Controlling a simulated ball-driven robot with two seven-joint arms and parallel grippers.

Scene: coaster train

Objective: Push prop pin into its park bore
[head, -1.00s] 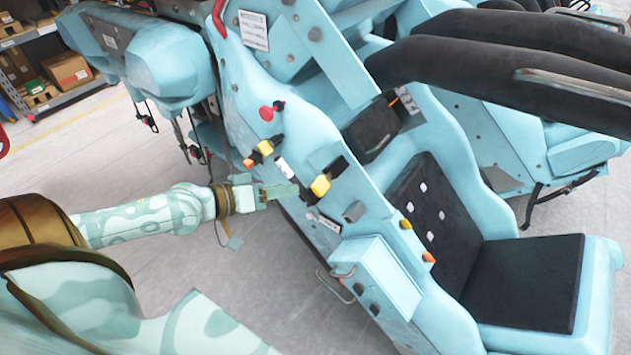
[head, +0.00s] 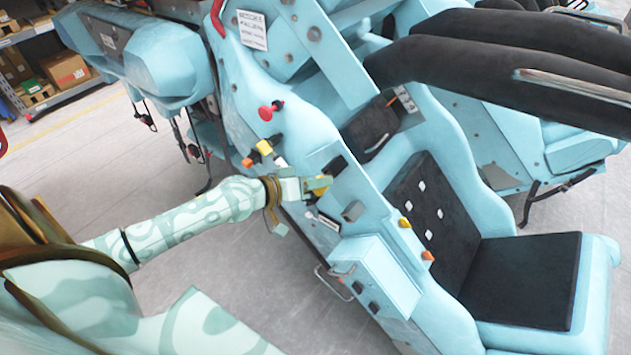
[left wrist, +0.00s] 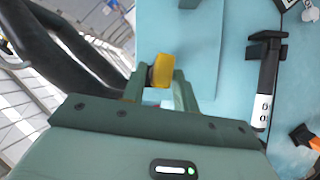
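The left gripper (head: 322,186) is at the console side, at a yellow knob (head: 321,191) that it partly covers. In the left wrist view the gripper (left wrist: 160,84) has its green fingers apart, one on either side of the yellow knob (left wrist: 161,70). The knob sits near the fingertips; whether both fingers touch it is unclear. I cannot tell for certain that this knob belongs to the prop pin. No pin shaft or bore shows there. My right gripper is not in view.
A red knob (head: 266,112), an orange-and-yellow fitting (head: 256,153) and a grey block (head: 352,211) stand out from the same blue side. A black handle with a white label (left wrist: 265,80) lies right of the fingers. A blue box (head: 374,275) juts out below.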

